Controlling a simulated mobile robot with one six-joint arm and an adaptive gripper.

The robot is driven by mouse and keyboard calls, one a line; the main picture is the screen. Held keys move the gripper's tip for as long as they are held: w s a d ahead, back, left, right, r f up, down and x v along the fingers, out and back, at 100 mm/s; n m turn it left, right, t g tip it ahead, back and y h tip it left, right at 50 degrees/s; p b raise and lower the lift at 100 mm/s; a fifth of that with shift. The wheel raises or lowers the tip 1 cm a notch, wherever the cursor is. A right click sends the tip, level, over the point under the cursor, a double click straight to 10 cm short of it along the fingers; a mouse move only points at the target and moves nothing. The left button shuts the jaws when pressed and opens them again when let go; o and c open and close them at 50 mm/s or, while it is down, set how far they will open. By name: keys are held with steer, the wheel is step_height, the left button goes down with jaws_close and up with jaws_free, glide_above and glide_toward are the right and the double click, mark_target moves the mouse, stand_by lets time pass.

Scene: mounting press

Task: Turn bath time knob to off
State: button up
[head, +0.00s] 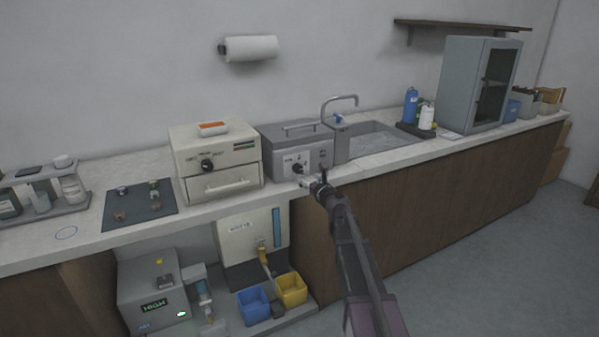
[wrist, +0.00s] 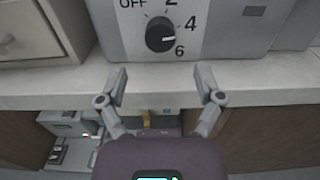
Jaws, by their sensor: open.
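The bath time knob (wrist: 160,34) is a round black dial on the front of a grey bath unit (head: 285,143), with OFF, 2, 4 and 6 printed around it. Its white pointer mark lies on the right side, roughly between 4 and 6. The knob also shows small in the head view (head: 297,169). My gripper (wrist: 162,76) is open and empty, its two fingers spread below the knob and apart from it. In the head view my gripper (head: 314,182) is in front of the unit's face, at the counter edge.
A beige oven-like box (head: 217,160) with its own black knob stands left of the unit. A sink (head: 375,142) with a tap (head: 338,103) is on the right. The counter edge (wrist: 250,85) runs below the knob. Blue and yellow bins (head: 291,289) sit on the low shelf.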

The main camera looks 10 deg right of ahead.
mark_target(299, 171)
steer(key=shift+x, duration=3.4)
steer(key=c, duration=1.2)
